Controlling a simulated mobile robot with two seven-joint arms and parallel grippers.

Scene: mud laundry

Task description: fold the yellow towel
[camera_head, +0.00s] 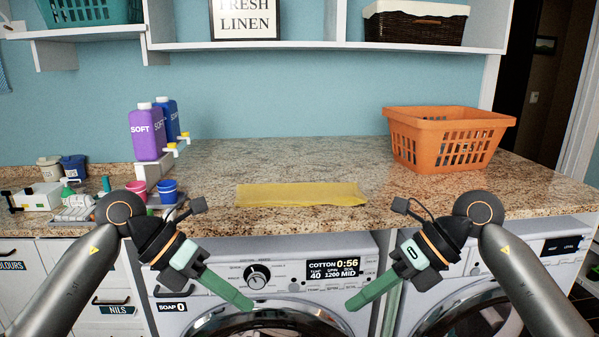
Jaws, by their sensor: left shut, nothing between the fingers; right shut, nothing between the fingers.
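The yellow towel (300,194) lies flat on the granite counter near its front edge, as a long narrow strip running left to right. My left gripper (250,306) is shut and empty, in front of the counter and lower left of the towel. My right gripper (352,305) is shut and empty, lower right of the towel. Both point inward and downward before the washer front, apart from each other and from the towel.
An orange basket (446,140) stands at the counter's right. Purple (147,132) and blue (168,118) soap bottles stand on a raised stand at the left, with small cups below. The counter (290,155) behind the towel is clear. A washer (262,280) is below.

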